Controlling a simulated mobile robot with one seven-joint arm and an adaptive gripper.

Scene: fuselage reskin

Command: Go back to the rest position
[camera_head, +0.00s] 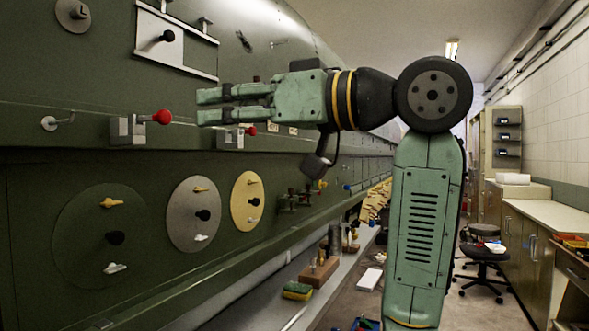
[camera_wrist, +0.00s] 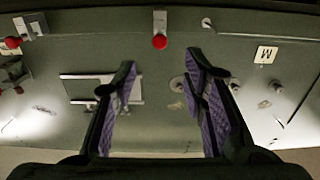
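My gripper (camera_head: 208,105) reaches left from my green arm, in front of the dark green fuselage wall (camera_head: 90,170). In the wrist view my gripper (camera_wrist: 160,85) shows two purple-padded fingers spread wide apart, with nothing between them. A red-knobbed lever (camera_head: 162,117) on a grey block is just left of the fingers in the head view. A red knob (camera_wrist: 160,42) shows beyond the fingertips in the wrist view. Whether the fingers touch the wall cannot be told.
Round yellow (camera_head: 247,201), grey (camera_head: 194,214) and green (camera_head: 98,236) discs with knobs are on the wall. A ledge below holds a sponge (camera_head: 298,290) and a wooden block (camera_head: 318,270). A stool (camera_head: 483,250) and cabinets (camera_head: 527,240) stand at right.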

